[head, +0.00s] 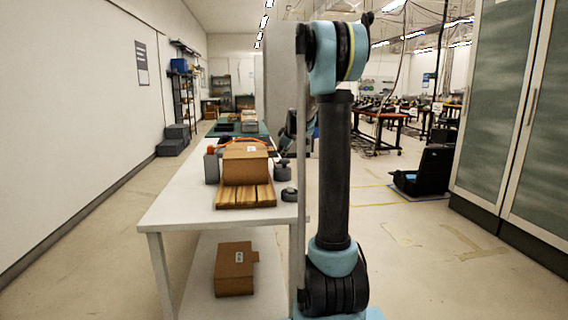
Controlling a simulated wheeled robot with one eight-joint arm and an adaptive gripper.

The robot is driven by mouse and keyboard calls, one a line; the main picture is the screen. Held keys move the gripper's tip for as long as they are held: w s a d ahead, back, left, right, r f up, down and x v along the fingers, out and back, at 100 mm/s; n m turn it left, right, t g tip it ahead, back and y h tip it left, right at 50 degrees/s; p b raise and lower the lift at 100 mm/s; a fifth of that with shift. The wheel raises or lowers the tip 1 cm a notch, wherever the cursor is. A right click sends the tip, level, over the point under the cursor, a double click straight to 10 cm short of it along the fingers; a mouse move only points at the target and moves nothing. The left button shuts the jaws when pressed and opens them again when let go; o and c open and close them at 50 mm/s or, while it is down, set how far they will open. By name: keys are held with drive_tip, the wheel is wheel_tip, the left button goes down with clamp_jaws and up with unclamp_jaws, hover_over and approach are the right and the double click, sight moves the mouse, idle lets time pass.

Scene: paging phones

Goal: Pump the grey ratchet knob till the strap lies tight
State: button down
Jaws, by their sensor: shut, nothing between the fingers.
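A grey knob-like part (282,171) stands on the white table, just right of a cardboard box (246,168). I take it for the ratchet knob, but it is small here. An orange strap (238,140) arches at the top of the box; I cannot tell how tight it is. The box sits on a slatted wooden pallet (240,200). My gripper (284,145) is behind the box's right side, above the table, small and partly hidden by my arm. It looks shut and empty, apart from the knob as far as I can see.
A second dark grey round part (289,194) lies at the table's right edge. A grey block with an orange top (211,165) stands left of the box. Another carton (235,270) is under the white table (172,207). The table's front left is clear.

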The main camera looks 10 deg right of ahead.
sight(283, 159)
drive_tip(key=shift+f, duration=1.4)
idle(1.5)
drive_tip(key=shift+r, duration=1.5)
drive_tip(key=shift+r, duration=0.1)
drive_tip(key=shift+r, duration=2.4)
drive_tip(key=shift+r, duration=1.85)
